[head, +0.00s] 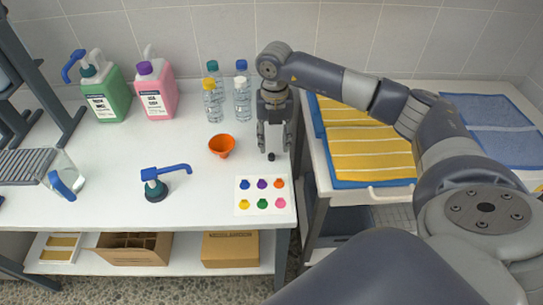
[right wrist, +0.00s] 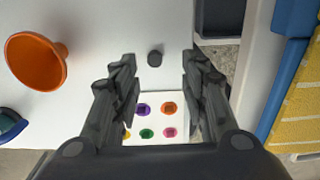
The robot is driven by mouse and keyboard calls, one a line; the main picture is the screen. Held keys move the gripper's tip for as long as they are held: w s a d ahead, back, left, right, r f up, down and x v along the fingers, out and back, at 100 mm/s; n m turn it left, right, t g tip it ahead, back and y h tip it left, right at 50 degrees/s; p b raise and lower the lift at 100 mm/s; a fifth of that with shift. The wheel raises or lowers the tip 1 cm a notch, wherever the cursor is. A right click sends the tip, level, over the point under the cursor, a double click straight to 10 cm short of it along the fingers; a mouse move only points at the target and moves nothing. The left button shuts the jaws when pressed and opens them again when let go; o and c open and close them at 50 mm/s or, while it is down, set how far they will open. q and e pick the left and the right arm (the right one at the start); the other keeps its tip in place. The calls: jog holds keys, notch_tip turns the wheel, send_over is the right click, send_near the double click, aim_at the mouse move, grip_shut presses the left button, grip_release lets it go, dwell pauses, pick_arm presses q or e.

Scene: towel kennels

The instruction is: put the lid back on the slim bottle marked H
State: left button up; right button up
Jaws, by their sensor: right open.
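A small black lid (head: 271,156) lies on the white table, and it also shows in the right wrist view (right wrist: 155,58). My right gripper (head: 273,149) points down just above it, open and empty, with the lid between its fingertips in the right wrist view (right wrist: 158,60). Slim clear bottles stand upright at the back: one yellow-topped (head: 213,105), one with a whitish top (head: 242,105), one teal-topped (head: 212,67) and one blue-topped (head: 241,66). I cannot read an H on any of them. My left gripper is not in view.
An orange funnel (head: 222,146) stands left of the lid; a colour-dot card (head: 265,207) lies in front. Green (head: 108,98) and pink (head: 156,95) jugs stand at the back. A towel cart (head: 372,194) is at right.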

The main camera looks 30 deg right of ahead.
aim_at(272, 155)
jog(key=f, duration=0.3)
jog(key=f+p, duration=0.1)
jog(key=f, duration=0.1)
jog(key=shift+w+a+f, duration=0.1)
jog(key=shift+w+a, duration=0.05)
jog(key=shift+a, duration=0.15)
jog(key=c, duration=0.8)
